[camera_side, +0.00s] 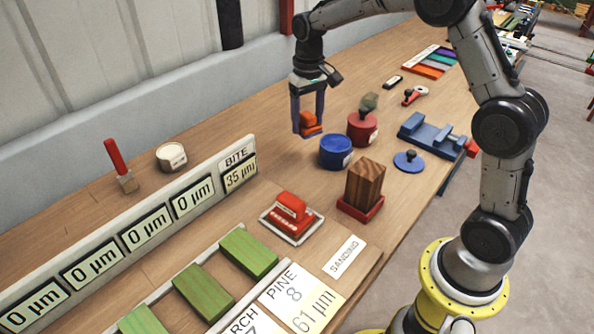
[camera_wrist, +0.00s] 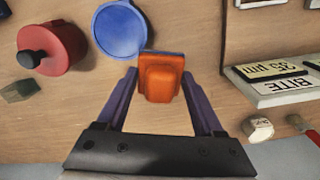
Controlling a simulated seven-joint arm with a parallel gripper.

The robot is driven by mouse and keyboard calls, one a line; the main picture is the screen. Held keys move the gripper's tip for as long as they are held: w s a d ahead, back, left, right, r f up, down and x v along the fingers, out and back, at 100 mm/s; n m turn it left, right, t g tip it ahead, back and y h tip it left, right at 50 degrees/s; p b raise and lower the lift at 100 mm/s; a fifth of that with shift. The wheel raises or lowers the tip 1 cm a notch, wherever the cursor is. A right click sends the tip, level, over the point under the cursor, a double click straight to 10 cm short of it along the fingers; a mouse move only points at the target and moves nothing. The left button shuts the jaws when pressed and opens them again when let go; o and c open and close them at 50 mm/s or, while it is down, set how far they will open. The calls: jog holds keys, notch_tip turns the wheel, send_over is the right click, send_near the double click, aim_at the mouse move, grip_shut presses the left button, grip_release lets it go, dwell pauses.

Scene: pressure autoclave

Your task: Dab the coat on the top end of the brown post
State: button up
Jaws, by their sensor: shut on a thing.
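The brown post (camera_side: 365,184) is a dark-grained wooden block standing upright in a red base (camera_side: 360,208). Its top end shows bare brown wood; it is not seen in the wrist view. My gripper (camera_side: 308,122) is shut on an orange dabber with a blue lower edge, held above the bench behind and left of the blue pot (camera_side: 336,152). In the wrist view the orange dabber (camera_wrist: 160,80) sits between the fingers of my gripper (camera_wrist: 159,78). The round blue pot (camera_wrist: 120,32) is beyond it. The dabber is apart from the post.
A red pot with a dark knob (camera_side: 362,128) stands beside the blue pot. A blue knobbed lid (camera_side: 408,161) and blue fixture (camera_side: 432,134) lie to the right. A red sanding block (camera_side: 291,214) on a tray is left of the post. The gauge board reading "BITE" (camera_side: 238,158) runs along the left.

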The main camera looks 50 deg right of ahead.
jog(key=shift+s, duration=0.35)
jog(key=s+a+r, duration=0.2)
jog(key=s+r, duration=0.3)
jog(key=s, duration=0.6)
jog(key=s+a+r, duration=0.2)
jog(key=s+r, duration=0.3)
jog(key=s, duration=0.6)
notch_tip(320, 180, down, 7)
jog(key=shift+r, duration=0.15)
jog(key=shift+w+f, duration=0.55)
jog(key=shift+f, duration=0.35)
jog(key=shift+c, duration=1.3)
jog(key=shift+w, duration=2.85)
notch_tip(320, 180, up, 8)
send_over(377, 173)
jog(key=s, duration=0.1)
jog(key=shift+r, duration=0.1)
